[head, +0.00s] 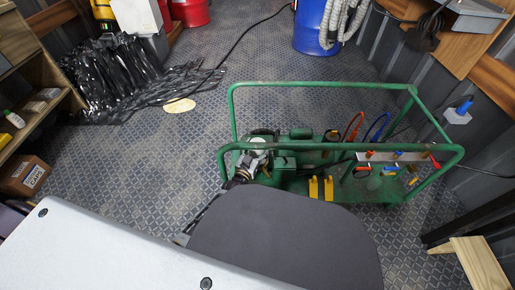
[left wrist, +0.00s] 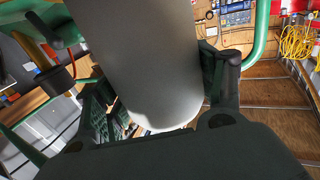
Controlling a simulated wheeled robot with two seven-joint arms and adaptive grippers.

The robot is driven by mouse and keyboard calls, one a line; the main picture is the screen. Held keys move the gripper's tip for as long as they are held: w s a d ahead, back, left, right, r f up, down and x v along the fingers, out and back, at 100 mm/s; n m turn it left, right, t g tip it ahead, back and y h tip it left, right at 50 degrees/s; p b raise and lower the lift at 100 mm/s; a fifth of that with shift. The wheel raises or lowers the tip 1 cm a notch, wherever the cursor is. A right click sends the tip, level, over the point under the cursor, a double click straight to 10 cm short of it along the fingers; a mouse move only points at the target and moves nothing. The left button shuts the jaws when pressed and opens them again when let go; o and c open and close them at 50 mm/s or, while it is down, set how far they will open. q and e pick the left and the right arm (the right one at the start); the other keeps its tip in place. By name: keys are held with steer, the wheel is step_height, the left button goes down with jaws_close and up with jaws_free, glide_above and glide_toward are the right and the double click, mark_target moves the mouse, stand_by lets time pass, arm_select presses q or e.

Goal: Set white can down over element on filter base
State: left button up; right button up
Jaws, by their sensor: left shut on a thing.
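The white can (left wrist: 148,60) fills the middle of the left wrist view as a large pale cylinder. It shows small in the head view (head: 258,141), at the left end of the green cart (head: 232,110). My left gripper (head: 248,163) is shut on the can, with one dark finger on each side of it. The element and filter base cannot be made out; the can and gripper cover that spot. I cannot tell whether the can touches anything beneath it. My right gripper is not in view.
Green cart rails surround the machine. Yellow clips (head: 321,188) and colored-handled tools (head: 397,155) are on the cart. A blue drum (head: 318,25) stands behind, black plastic sheeting (head: 110,70) lies at back left, and a wooden shelf (head: 45,115) stands left. Floor left of the cart is mostly clear.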

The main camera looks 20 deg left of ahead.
arm_select(q)
steer(key=shift+f, duration=0.2)
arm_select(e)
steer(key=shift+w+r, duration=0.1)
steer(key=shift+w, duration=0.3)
arm_select(q)
steer(key=shift+f+b, duration=0.35)
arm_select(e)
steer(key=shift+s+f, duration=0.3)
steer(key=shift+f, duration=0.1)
arm_select(q)
steer(key=o, duration=1.3)
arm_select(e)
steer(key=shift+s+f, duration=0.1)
arm_select(q)
steer(key=shift+f, duration=0.1)
steer(key=shift+s+a, duration=0.25)
steer(key=shift+s, duration=1.75)
steer(key=shift+s+a, duration=0.2)
steer(key=shift+s, duration=1.75)
steer(key=shift+s+a, duration=0.25)
steer(key=shift+s, duration=1.75)
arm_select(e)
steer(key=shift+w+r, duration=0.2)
